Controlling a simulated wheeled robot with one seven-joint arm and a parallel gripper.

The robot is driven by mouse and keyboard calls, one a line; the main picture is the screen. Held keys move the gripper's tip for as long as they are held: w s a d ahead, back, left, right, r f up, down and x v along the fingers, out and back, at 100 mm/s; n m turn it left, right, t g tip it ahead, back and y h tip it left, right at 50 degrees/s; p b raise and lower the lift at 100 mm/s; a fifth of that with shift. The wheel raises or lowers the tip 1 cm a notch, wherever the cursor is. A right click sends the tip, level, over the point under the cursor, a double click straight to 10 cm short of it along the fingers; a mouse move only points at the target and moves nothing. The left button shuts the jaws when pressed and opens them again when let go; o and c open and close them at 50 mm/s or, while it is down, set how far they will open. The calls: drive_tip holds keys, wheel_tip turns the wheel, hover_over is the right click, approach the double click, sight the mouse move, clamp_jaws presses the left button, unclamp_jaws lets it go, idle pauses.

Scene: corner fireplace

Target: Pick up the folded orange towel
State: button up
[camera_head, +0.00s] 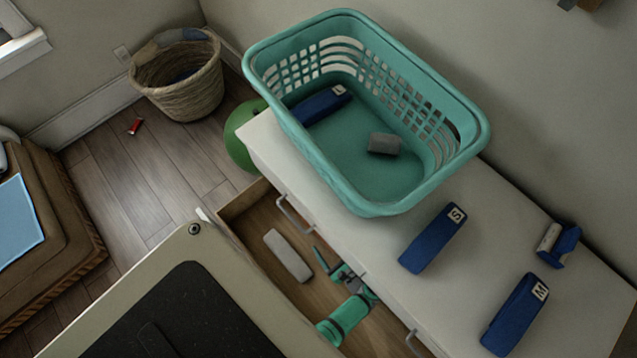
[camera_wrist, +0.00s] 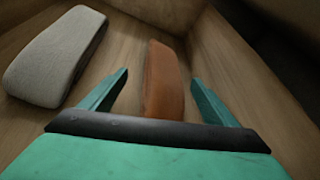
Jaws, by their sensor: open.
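The folded orange towel (camera_wrist: 163,80) lies on the wooden drawer floor in the wrist view, as a narrow upright-looking slab. My gripper (camera_wrist: 155,84) is open, with one teal finger on each side of the towel's near part. The fingers appear apart from the towel; how deep they reach beside it I cannot tell. In the head view my gripper (camera_head: 330,262) is down inside the open drawer (camera_head: 247,213), and the orange towel is hidden there behind my gripper and wrist.
A grey folded cloth (camera_head: 288,255) lies left of my gripper in the drawer. The drawer walls stand close around. A wicker basket (camera_head: 190,95) stands on the floor.

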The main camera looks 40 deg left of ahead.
drive_tip(key=shift+w+r+x, duration=0.1)
drive_tip(key=shift+r+x, duration=0.05)
drive_tip(key=shift+x, duration=1.3)
drive_tip(key=shift+w+r+x, duration=0.15)
drive_tip(key=shift+x, duration=1.35)
drive_tip(key=shift+r, duration=0.1)
drive_tip(key=c, duration=1.3)
drive_tip(key=shift+o, duration=0.2)
drive_tip(key=shift+s+d+r, duration=0.1)
drive_tip(key=shift+s+r, duration=0.35)
drive_tip(key=shift+s, duration=0.05)
drive_tip(key=s+d+r, duration=0.1)
drive_tip(key=s+r, duration=0.1)
drive_tip(key=s, duration=0.2)
drive_tip(key=s+d+r, duration=0.1)
drive_tip(key=s+r, duration=0.1)
drive_tip(key=s, duration=0.2)
drive_tip(key=s+r, duration=0.3)
drive_tip(key=s, duration=0.1)
drive_tip(key=shift+s+d, duration=0.3)
drive_tip(key=shift+d, duration=0.1)
drive_tip(key=shift+c, duration=0.2)
